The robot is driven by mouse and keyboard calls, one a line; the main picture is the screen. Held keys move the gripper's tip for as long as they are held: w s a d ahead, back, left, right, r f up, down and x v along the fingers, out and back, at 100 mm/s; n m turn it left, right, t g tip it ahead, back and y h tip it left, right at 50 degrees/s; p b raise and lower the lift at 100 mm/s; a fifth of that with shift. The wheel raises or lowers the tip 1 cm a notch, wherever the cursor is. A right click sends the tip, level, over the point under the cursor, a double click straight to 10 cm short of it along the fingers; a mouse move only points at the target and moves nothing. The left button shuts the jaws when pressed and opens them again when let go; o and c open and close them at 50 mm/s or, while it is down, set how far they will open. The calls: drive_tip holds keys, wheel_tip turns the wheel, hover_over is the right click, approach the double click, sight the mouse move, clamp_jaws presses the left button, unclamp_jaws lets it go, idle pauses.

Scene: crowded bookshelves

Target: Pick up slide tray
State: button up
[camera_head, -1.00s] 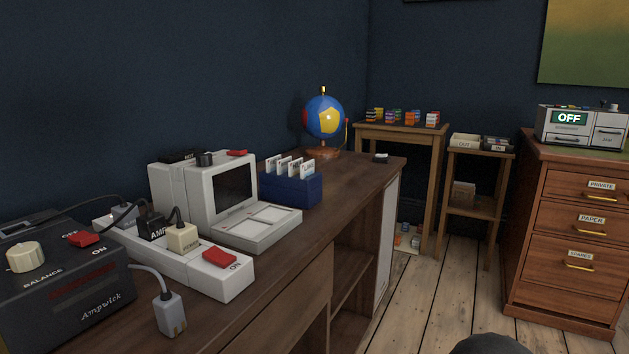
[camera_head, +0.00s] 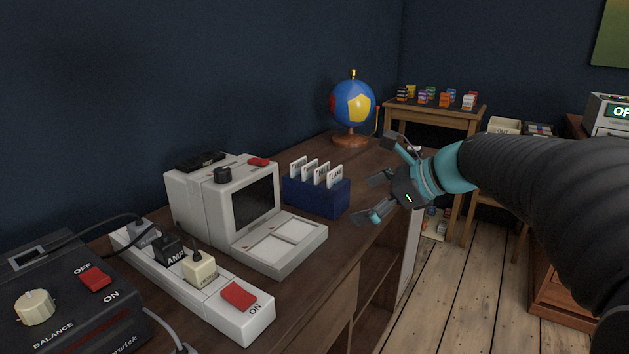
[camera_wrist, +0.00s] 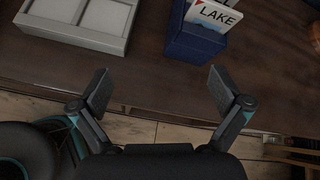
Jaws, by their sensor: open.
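The slide tray (camera_head: 318,199) is a dark blue box with several white labelled slides standing upright in it. It stands on the brown desk, to the right of the white viewer machine. In the wrist view the tray (camera_wrist: 194,45) is at the top centre, and its nearest slide reads LAKE. My gripper (camera_head: 370,198) is open and empty, to the right of the tray by the desk's front edge. In the wrist view my gripper's fingers (camera_wrist: 160,80) are spread wide below the tray, not touching it.
The white viewer (camera_head: 230,205) with a dark screen stands left of the tray. A globe (camera_head: 352,104) stands behind it. A power strip (camera_head: 215,297) and a black control box (camera_head: 65,300) fill the near left. Bare desktop (camera_head: 372,170) lies right of the tray.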

sight(337, 174)
drive_tip(key=w+d+r+m+t+y, duration=0.1)
drive_tip(key=w+r+m+y, duration=0.1)
drive_tip(key=w+r+m, duration=0.3)
drive_tip(key=shift+n, duration=0.5)
drive_tip(key=x, duration=0.6)
drive_tip(key=d+f+x, duration=0.1)
drive_tip(key=x, duration=0.2)
drive_tip(key=shift+w, duration=0.3)
drive_tip(key=x, duration=0.5)
drive_tip(key=shift+s+a+f, duration=0.1)
drive_tip(key=shift+s+a, duration=0.05)
drive_tip(key=shift+s, duration=0.1)
drive_tip(key=c, duration=1.1)
drive_tip(key=shift+c, duration=0.3)
